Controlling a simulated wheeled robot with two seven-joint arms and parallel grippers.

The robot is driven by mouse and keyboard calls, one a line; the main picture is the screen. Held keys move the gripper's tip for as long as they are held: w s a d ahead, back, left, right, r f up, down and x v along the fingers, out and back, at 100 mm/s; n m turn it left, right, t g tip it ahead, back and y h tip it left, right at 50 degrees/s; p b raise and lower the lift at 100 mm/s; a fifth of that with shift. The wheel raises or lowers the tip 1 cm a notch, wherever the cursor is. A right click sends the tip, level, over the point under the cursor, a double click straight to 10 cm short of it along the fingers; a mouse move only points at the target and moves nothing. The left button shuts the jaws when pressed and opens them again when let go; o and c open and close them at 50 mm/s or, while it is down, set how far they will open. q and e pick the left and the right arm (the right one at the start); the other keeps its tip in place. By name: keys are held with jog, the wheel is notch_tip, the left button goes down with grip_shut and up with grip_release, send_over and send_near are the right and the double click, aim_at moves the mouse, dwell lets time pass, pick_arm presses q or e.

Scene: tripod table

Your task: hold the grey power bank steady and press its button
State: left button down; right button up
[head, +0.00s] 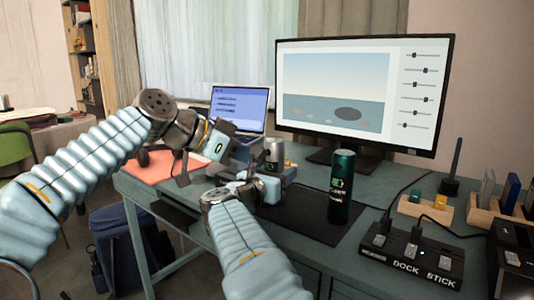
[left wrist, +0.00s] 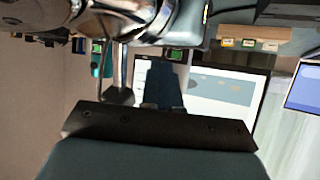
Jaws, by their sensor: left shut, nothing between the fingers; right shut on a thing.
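The grey power bank (head: 273,150) is a small upright cylinder with a dark band, beyond my grippers in the head view. My right gripper (head: 268,175) is shut on its lower part, which is largely hidden. My left gripper (head: 240,150) is shut and empty, just left of the power bank near its upper part. In the left wrist view, the shut left fingers (left wrist: 164,82) point toward a small green display (left wrist: 176,54), seemingly on the power bank. I cannot make out the button or whether the left fingertips touch anything.
A dark teal cylinder (head: 341,190) with a green battery mark stands on the black mat (head: 300,215). The monitor (head: 365,95) and laptop (head: 240,105) are behind. A dock (head: 410,258) and a wooden holder (head: 425,210) occupy the right side. The mat's front is clear.

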pick_arm(q)
jog(key=shift+w+d, duration=0.25)
jog(key=shift+w, duration=0.1)
jog(key=shift+w+d, duration=0.25)
dwell(0.7)
jog(key=shift+s+a, duration=0.5)
jog(key=shift+s, duration=0.1)
dwell(0.4)
jog(key=s+a, duration=0.1)
jog(key=s, duration=0.1)
jog(key=s+a, duration=0.2)
dwell(0.8)
